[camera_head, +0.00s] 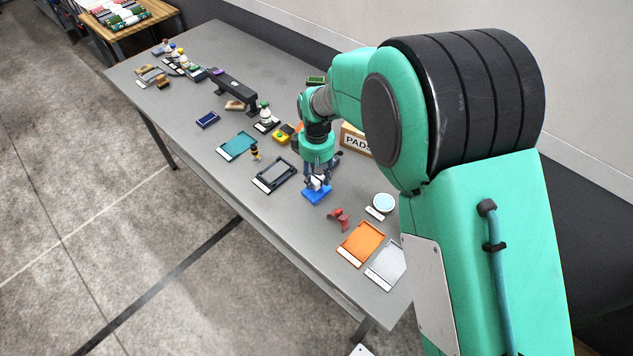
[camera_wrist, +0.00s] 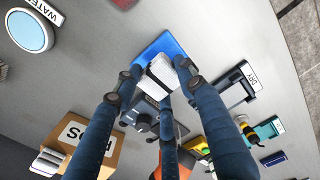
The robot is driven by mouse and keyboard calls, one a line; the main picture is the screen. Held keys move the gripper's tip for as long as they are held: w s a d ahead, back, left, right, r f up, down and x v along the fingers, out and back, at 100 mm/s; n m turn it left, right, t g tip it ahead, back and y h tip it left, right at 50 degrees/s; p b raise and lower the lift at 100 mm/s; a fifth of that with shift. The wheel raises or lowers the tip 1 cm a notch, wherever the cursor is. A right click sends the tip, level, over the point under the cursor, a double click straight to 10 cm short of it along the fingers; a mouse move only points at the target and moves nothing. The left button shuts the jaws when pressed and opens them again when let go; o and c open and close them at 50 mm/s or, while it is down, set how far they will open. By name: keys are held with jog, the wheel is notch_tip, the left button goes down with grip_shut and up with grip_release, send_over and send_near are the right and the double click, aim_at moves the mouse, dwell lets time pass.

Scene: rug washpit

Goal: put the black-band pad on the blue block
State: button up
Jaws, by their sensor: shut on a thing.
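My gripper (camera_head: 318,182) is over the blue block (camera_head: 316,196), near the middle of the table's front part. In the wrist view its fingers (camera_wrist: 158,76) are shut on a small white pad (camera_wrist: 161,72), taken as the black-band pad; a dark strip shows along its side. The blue block (camera_wrist: 159,47) is a flat blue slab right behind the pad in that view, partly covered by it. The pad overlaps the block, but I cannot tell whether it touches it. In the head view the pad (camera_head: 317,184) is small and partly hidden by the fingers.
A cardboard box marked PADS (camera_head: 355,141) stands behind the gripper. A red item (camera_head: 339,218), a round light-blue dish (camera_head: 384,203) and an orange tray (camera_head: 361,243) lie to the right.

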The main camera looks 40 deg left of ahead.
aim_at(316, 177)
jog(key=shift+f, duration=1.4)
jog(key=shift+f, duration=0.1)
jog(key=o, duration=1)
jog(key=shift+c, duration=0.2)
notch_tip(316, 177, up, 12)
jog(key=shift+r+p, duration=0.15)
jog(key=shift+p, duration=0.75)
